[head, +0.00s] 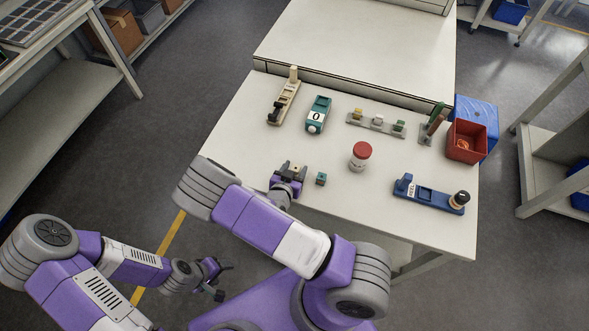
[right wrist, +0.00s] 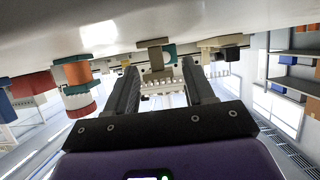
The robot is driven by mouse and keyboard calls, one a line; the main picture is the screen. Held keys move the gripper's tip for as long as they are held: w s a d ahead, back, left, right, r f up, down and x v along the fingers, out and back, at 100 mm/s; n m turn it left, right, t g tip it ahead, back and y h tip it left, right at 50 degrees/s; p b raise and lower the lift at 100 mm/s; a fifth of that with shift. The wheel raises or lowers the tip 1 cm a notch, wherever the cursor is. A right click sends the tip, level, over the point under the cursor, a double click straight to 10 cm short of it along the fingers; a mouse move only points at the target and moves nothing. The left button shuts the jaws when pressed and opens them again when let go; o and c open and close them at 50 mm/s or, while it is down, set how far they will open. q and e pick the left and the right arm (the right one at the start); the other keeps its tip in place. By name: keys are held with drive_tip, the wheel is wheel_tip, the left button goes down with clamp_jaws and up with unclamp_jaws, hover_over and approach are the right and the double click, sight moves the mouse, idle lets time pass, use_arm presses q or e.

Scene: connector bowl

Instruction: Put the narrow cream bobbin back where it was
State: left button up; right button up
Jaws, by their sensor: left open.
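A small tan-cream piece (right wrist: 154,58), bobbin-like with a wider end, shows in the gap between my right gripper's fingers in the right wrist view, with space visible on both sides. I cannot tell whether it is the narrow cream bobbin. My right gripper (head: 290,169) is low over the table's front-left part, fingers apart. My left gripper (head: 219,280) is open and empty, off the table's front-left side. A grey rack (head: 378,128) at the middle back holds several small pieces, one cream. A cream fixture (head: 284,104) with an upright cream peg (head: 294,74) stands at the back left.
A small teal block (head: 321,179) lies just right of my right gripper. A teal fixture (head: 318,112), red-lidded jar (head: 360,156), blue fixture (head: 426,196) and red bin (head: 467,143) stand around. The table (head: 240,140) is bare at its left and front-middle.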

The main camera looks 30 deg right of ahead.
drive_tip(key=shift+o, duration=0.3)
drive_tip(key=shift+r, duration=0.25)
drive_tip(key=p+v, duration=0.1)
drive_tip(key=v, duration=1.1)
wheel_tip(320, 180, down, 10)
drive_tip(key=s+a+n+g+y, duration=0.1)
drive_tip(key=s+n+g+y, duration=0.15)
drive_tip(key=g+y, duration=0.2)
drive_tip(key=s+a+f+n+g+y, duration=0.2)
drive_tip(key=s+a+y, duration=0.4)
drive_tip(key=y, duration=0.4)
drive_tip(key=n+g, duration=0.1)
drive_tip(key=n, duration=0.1)
drive_tip(key=shift+a+f+n, duration=0.25)
drive_tip(key=shift+n, duration=0.1)
drive_tip(key=shift+s+g, duration=0.1)
drive_tip(key=shift+g, duration=0.15)
